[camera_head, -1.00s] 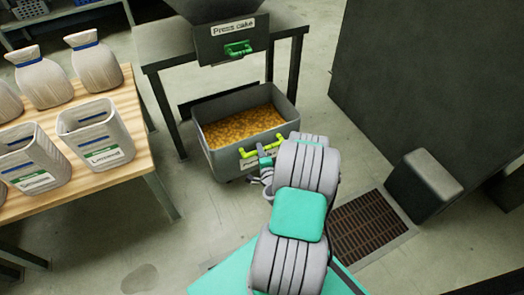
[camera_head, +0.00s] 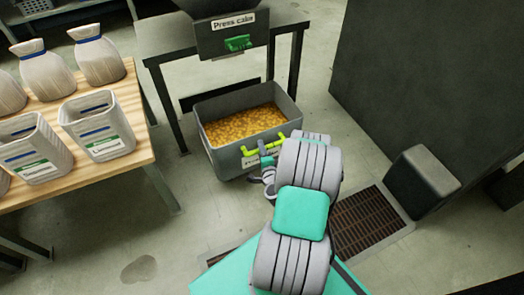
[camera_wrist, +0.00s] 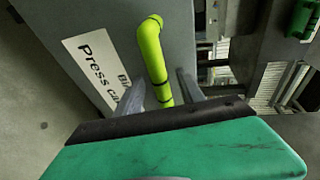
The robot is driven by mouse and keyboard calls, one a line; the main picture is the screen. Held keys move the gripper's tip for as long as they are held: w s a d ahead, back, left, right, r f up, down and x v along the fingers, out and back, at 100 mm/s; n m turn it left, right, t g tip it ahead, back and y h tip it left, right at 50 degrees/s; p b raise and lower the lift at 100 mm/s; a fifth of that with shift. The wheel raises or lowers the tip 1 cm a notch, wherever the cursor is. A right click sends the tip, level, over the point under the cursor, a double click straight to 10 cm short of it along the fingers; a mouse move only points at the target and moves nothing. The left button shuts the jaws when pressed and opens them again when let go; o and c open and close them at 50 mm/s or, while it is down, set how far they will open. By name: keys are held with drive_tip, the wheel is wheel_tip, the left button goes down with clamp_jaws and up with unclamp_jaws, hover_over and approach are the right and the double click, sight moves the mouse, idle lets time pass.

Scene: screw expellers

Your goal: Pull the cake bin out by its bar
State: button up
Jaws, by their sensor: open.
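The cake bin (camera_head: 226,160) is a grey open box full of orange-brown crumbly cake (camera_head: 243,126). It sits low in front of a dark stand. Its yellow-green bar (camera_head: 262,145) is on the front wall and also shows close up in the wrist view (camera_wrist: 153,50). A white label (camera_wrist: 95,70) is beside the bar. My gripper (camera_wrist: 160,88) is open, with one grey finger on each side of the bar's lower stretch. Whether either finger touches it I cannot tell.
The dark stand (camera_head: 167,105) rises behind the bin, under a "Press cake" chute (camera_head: 232,40) with a green handle. A wooden table (camera_head: 105,168) with bags stands left. A dark box (camera_head: 422,182) and large dark wall are right. A floor grate (camera_head: 368,225) lies nearby.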

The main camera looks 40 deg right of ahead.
drive_tip(key=p+v, duration=0.2)
drive_tip(key=v, duration=0.5)
drive_tip(key=shift+s, duration=0.35)
drive_tip(key=shift+a+r, duration=0.1)
drive_tip(key=shift+r, duration=0.05)
